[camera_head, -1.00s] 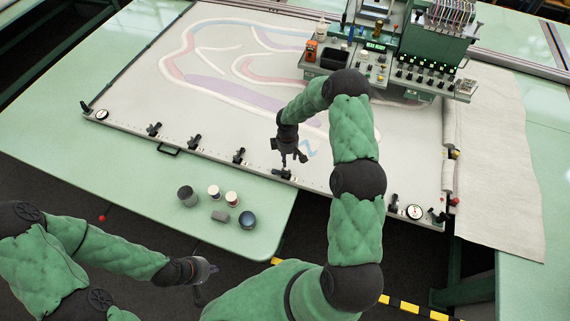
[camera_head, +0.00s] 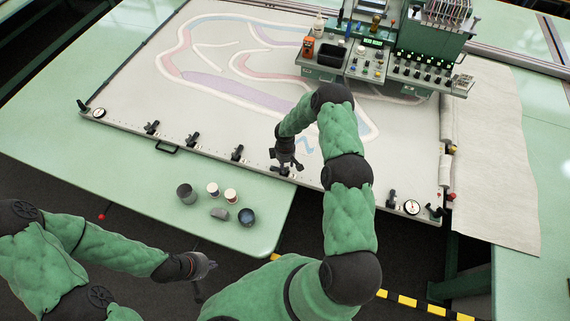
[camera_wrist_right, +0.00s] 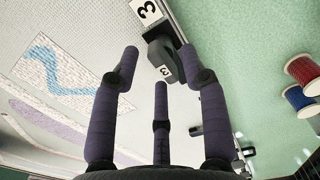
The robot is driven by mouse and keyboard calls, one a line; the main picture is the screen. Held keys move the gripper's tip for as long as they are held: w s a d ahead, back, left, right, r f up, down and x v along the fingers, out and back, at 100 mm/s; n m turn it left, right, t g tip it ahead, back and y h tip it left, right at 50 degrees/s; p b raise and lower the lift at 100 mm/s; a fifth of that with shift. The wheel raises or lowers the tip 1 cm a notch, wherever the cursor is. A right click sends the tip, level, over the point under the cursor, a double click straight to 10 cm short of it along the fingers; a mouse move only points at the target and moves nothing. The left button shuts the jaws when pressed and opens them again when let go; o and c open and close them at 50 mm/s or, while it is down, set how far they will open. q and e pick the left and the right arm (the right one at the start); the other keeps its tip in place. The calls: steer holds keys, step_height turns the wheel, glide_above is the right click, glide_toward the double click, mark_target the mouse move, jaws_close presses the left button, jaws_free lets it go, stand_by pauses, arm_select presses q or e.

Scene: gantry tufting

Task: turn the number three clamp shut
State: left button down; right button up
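The number three clamp (camera_wrist_right: 166,58) is a dark lever piece with a white "3" tag on it, at the frame's edge strip in the right wrist view. A second "3" label (camera_wrist_right: 147,11) sits on the strip beside it. My right gripper (camera_wrist_right: 159,68) has its fingers spread around and over the clamp, with a visible gap between them. I cannot tell if any finger touches it. In the head view my right gripper (camera_head: 285,166) is low over the frame's front edge and mostly hides this clamp. My left gripper (camera_head: 203,267) hangs away from the frame; its fingers are too small to read.
Other clamps (camera_head: 238,153) stand along the frame's front edge, one (camera_head: 391,199) to the right. The control console (camera_head: 375,65) is behind my right arm.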

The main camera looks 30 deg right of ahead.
jaws_close()
steer(key=shift+f+m+b, duration=0.15)
steer(key=shift+m+b, duration=0.35)
steer(key=shift+b, duration=0.5)
steer(key=m+b, duration=1.2)
steer(key=b, duration=0.3)
steer(key=shift+s+b, duration=0.15)
steer(key=shift+b, duration=0.2)
steer(key=m+b, duration=0.3)
steer(key=m, duration=0.1)
steer(key=shift+s+m+b, duration=0.1)
steer(key=shift+m+b, duration=0.25)
steer(key=shift+m, duration=0.05)
steer(key=shift+r, duration=0.2)
steer(key=shift+o, duration=0.8)
jaws_free()
